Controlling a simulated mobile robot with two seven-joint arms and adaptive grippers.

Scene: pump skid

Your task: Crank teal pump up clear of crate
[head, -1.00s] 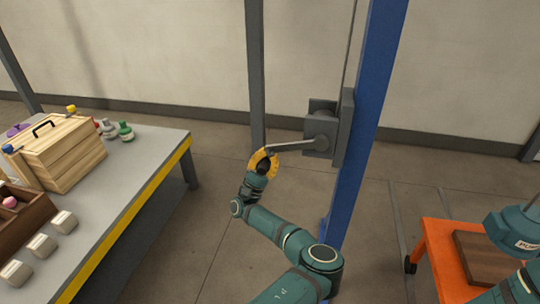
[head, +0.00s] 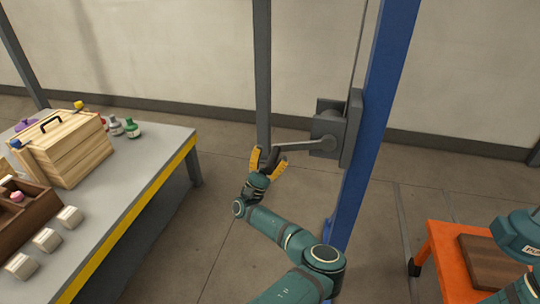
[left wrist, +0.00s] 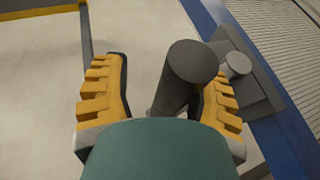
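The teal pump (head: 523,235) shows at the right edge of the head view, partly cut off. Its underside is hidden, and I cannot make out clearly how it sits to a crate. The grey crank arm (head: 305,145) reaches left from the winch (head: 328,124) on the blue post. Its dark handle (left wrist: 192,62) stands between the fingers of my left gripper (head: 267,161) in the left wrist view. The yellow fingers are spread, with a gap on the left side of the handle; the right finger is close to it. My right gripper is out of view.
The blue post (head: 375,130) rises just right of the winch. An orange stand (head: 440,262) with a brown board (head: 485,258) is at right. A grey bench (head: 125,205) with a wooden box (head: 75,155) and bottles stands at left. Floor between is clear.

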